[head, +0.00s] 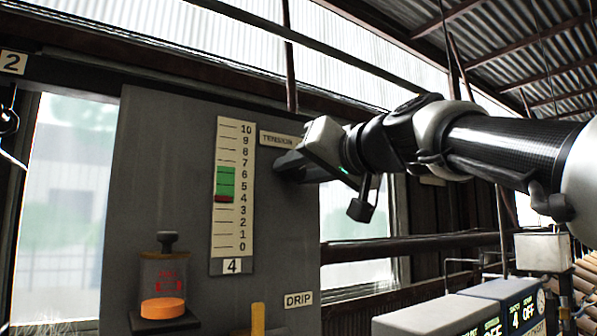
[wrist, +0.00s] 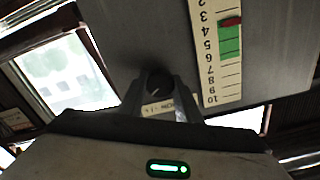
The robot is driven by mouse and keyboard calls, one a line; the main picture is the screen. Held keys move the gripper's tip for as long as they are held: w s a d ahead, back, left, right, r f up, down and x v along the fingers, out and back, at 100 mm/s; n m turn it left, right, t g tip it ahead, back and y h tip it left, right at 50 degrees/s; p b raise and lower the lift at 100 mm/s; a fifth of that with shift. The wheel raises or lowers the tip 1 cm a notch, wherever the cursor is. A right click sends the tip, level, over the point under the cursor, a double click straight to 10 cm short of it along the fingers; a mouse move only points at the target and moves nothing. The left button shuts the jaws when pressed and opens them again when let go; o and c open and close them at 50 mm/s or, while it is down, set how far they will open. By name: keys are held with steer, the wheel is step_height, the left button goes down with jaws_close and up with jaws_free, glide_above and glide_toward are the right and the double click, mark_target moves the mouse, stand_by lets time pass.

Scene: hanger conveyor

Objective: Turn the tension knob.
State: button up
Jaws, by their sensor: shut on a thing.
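The tension knob (wrist: 158,84) is dark and round on the grey panel (head: 165,140); in the wrist view it sits between my two fingers. My gripper (head: 284,166) is shut on it at the panel's right side, and its body hides the knob in the head view. The TENSION label (head: 276,139) is just above my gripper. The tall cream scale (head: 232,150) runs from 0 to 10. Its red marker (head: 222,198) is near 4, at the lower edge of the green band (head: 225,180); the marker also shows in the wrist view (wrist: 230,21).
An oiler with orange liquid (head: 162,308) stands low on the panel. A DRIP label (head: 298,299) and a yellow lever (head: 258,319) are at the lower right of the panel. Grey boxes with displays (head: 450,315) stand below my arm. A dark rail (head: 420,246) crosses behind.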

stand_by(0.3)
steer(key=o, duration=1.1)
steer(key=shift+c, duration=0.2)
steer(key=b+v, duration=0.3)
steer(key=v, duration=1.4)
steer(key=shift+s+d, duration=0.2)
